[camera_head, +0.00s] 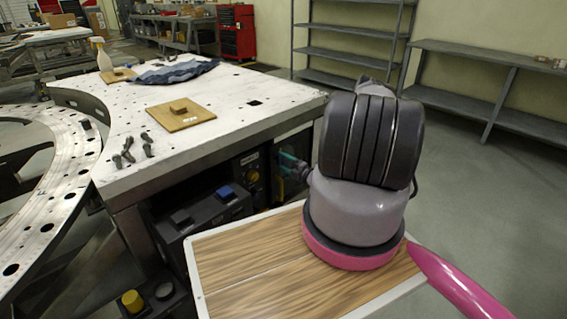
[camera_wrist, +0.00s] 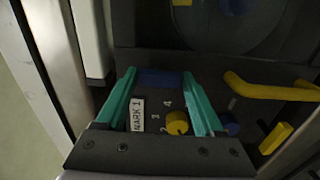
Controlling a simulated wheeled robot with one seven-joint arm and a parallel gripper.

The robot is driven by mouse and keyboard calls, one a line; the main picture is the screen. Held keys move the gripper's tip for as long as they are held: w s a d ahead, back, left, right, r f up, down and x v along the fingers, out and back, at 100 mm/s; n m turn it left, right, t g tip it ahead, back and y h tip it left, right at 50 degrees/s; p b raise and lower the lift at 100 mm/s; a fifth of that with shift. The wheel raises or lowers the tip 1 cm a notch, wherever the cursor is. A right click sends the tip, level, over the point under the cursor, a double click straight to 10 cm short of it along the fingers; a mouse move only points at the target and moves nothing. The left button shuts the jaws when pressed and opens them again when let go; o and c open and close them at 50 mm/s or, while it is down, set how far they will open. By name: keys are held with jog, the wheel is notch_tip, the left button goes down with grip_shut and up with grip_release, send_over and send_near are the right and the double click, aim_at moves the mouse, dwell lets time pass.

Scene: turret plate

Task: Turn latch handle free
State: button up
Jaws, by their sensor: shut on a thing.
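My gripper (camera_wrist: 159,74) has two teal fingers, set apart with a dark blue bar (camera_wrist: 160,79) between their tips. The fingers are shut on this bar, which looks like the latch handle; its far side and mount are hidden. Behind and below it is a dark panel with white numbers, a "MARK 1" label (camera_wrist: 137,115) and a yellow knob (camera_wrist: 177,123). In the head view my gripper (camera_head: 291,164) shows small and teal at the dark equipment under the white table, partly hidden by my arm. The handle cannot be made out there.
A yellow bar handle (camera_wrist: 275,90) and a blue knob (camera_wrist: 229,124) sit right of the fingers. A pale metal post (camera_wrist: 92,35) stands close on the left. The perforated white table (camera_head: 232,93) overhangs the equipment. Open floor (camera_head: 480,200) lies to the right.

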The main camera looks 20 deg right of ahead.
dwell(0.3)
jog(key=o, duration=1.4)
jog(key=v, duration=1.1)
jog(key=shift+w, duration=0.1)
